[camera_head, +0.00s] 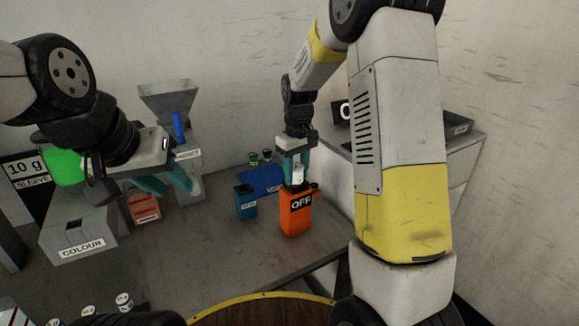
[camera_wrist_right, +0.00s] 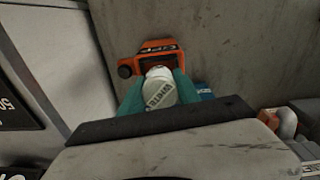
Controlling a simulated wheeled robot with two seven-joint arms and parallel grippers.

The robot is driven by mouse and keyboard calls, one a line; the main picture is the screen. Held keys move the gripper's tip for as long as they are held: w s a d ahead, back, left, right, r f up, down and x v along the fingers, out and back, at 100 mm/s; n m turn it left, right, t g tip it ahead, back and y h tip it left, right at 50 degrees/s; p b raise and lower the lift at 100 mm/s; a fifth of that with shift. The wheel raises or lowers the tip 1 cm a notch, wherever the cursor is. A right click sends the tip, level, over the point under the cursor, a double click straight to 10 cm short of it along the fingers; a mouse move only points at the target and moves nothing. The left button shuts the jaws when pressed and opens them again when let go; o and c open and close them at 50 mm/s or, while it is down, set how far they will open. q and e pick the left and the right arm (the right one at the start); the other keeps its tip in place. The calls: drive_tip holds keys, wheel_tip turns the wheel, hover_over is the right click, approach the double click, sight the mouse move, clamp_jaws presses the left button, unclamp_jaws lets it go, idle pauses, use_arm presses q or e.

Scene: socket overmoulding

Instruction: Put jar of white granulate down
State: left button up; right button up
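A white jar (camera_head: 298,174) is held upright between the teal fingers of my right gripper (camera_head: 297,165), just above or at the top of an orange unit (camera_head: 296,222) marked OFF. In the right wrist view the jar (camera_wrist_right: 159,87) has a lettered label that seems to read WHITE. There, my right gripper (camera_wrist_right: 160,95) is closed on both its sides, and the orange unit (camera_wrist_right: 155,48) lies right behind it. Whether the jar touches the unit is hidden. My left gripper (camera_head: 167,183) is empty, its teal fingers apart, near the grey COLOUR box.
A blue container (camera_head: 246,201) stands left of the orange unit, with a blue mat (camera_head: 262,180) behind it. The grey COLOUR box (camera_head: 80,235), a red-orange box (camera_head: 145,207) and a hopper machine (camera_head: 168,100) stand left. The front middle of the grey table (camera_head: 225,260) is clear.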

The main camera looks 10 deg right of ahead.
sight(297, 166)
drive_tip(key=shift+g, duration=0.3)
wheel_tip(297, 166, up, 10)
drive_tip(key=shift+s+r, duration=0.1)
drive_tip(key=shift+r, duration=0.05)
drive_tip(key=s+d+r+m+t+y, duration=0.1)
drive_tip(key=s+r+t, duration=0.15)
drive_tip(key=s, duration=0.35)
drive_tip(key=s+d+r+m+t, duration=0.1)
drive_tip(key=s+d+r+m, duration=0.1)
drive_tip(key=s+r, duration=0.3)
drive_tip(key=s+f+m+t+y, duration=0.1)
drive_tip(key=s+f+m+t, duration=0.1)
drive_tip(key=s, duration=1.1)
drive_tip(key=shift+a+t, duration=0.15)
drive_tip(key=shift+t, duration=0.2)
